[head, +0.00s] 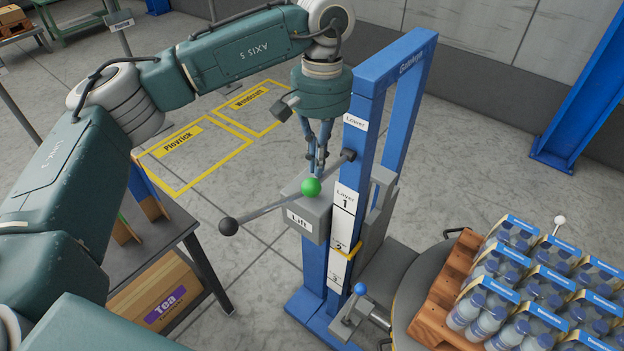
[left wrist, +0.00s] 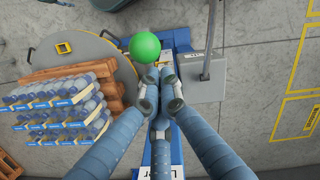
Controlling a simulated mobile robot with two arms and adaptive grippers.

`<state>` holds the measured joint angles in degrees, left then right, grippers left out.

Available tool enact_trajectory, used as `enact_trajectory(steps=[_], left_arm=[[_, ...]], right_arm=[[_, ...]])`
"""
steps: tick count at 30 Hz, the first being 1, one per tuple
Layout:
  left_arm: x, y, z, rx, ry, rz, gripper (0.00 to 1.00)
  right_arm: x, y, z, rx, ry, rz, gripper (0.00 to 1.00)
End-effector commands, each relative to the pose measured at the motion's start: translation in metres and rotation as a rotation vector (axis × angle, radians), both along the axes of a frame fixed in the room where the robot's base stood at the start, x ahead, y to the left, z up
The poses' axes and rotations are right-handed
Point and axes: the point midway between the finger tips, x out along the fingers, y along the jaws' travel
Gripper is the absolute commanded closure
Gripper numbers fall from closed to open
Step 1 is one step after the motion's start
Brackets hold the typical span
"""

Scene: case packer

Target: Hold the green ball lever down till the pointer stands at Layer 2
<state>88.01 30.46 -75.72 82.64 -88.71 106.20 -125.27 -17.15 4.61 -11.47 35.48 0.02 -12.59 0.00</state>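The green ball (head: 310,187) of the lever sits in front of the grey box marked Lift (head: 309,214), below the Lower label. My left gripper (head: 317,170) points down just above the ball, its fingers close together. In the left wrist view the green ball (left wrist: 145,47) shows just beyond the fingertips (left wrist: 160,82), with nothing seen between them; I cannot tell whether they touch it. The yellow pointer (head: 347,251) crosses the scale on the blue post at the Layer 2 label (head: 341,236), toward its lower edge. My right gripper is not in view.
A dark-knobbed rod (head: 262,211) slants past the box. A blue-knobbed handle (head: 360,289) stands low by the post. A wooden pallet (head: 430,311) with bottle packs is on the round table at right. A table with a Tea carton (head: 160,295) is at left.

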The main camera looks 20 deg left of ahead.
Motion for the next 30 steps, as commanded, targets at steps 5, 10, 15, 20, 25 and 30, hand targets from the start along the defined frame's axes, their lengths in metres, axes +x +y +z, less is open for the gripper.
enact_trajectory(steps=[5, 10, 15, 20, 25, 30], left_arm=[[0.003, 0.0, 0.017, 0.001, -0.002, 0.001, 1.0], [0.006, 0.0, 0.054, 0.0, -0.004, 0.0, 1.0], [0.009, 0.0, 0.088, -0.001, -0.002, 0.0, 1.0], [0.012, 0.0, 0.11, 0.001, -0.002, 0.0, 1.0], [0.012, 0.0, 0.119, 0.0, 0.0, 0.0, 1.0], [0.012, 0.0, 0.119, 0.0, 0.001, -0.001, 1.0]], right_arm=[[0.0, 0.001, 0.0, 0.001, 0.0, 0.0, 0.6], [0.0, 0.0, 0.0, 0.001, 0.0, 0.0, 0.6], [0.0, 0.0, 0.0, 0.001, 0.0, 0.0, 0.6], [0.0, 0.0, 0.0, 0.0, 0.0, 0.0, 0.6], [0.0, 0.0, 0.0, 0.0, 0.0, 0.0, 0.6], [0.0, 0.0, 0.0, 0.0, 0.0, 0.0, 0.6]])
